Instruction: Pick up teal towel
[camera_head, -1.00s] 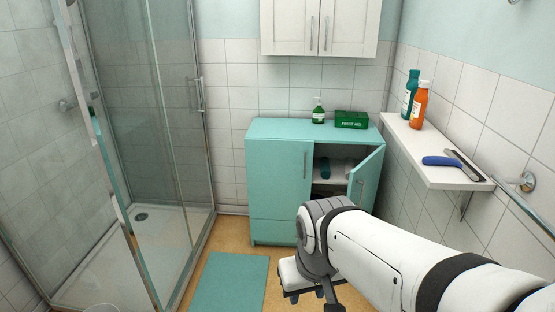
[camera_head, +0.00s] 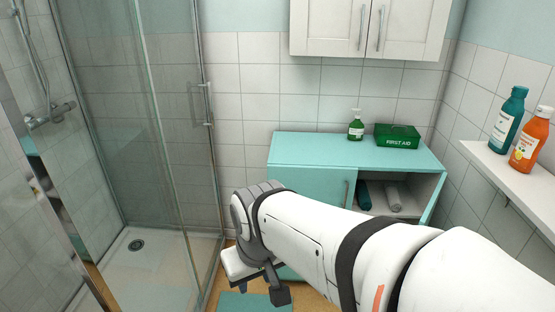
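A dark teal rolled towel (camera_head: 364,196) lies inside the teal cabinet (camera_head: 312,150), on an inner shelf behind the open right-hand door. My arm hides the lower part of the cabinet. My gripper (camera_head: 260,281) hangs low in front of the cabinet, to the left of and below the towel, well apart from it. One dark finger shows clearly, but the spacing of the fingers is not clear. I see nothing held in it.
A grey rolled towel (camera_head: 393,197) lies right of the teal one. A green bottle (camera_head: 356,127) and a first aid box (camera_head: 397,137) stand on the cabinet. A glass shower (camera_head: 170,130) is left; a wall shelf (camera_head: 508,178) with two bottles is right. A teal mat (camera_head: 240,303) lies below.

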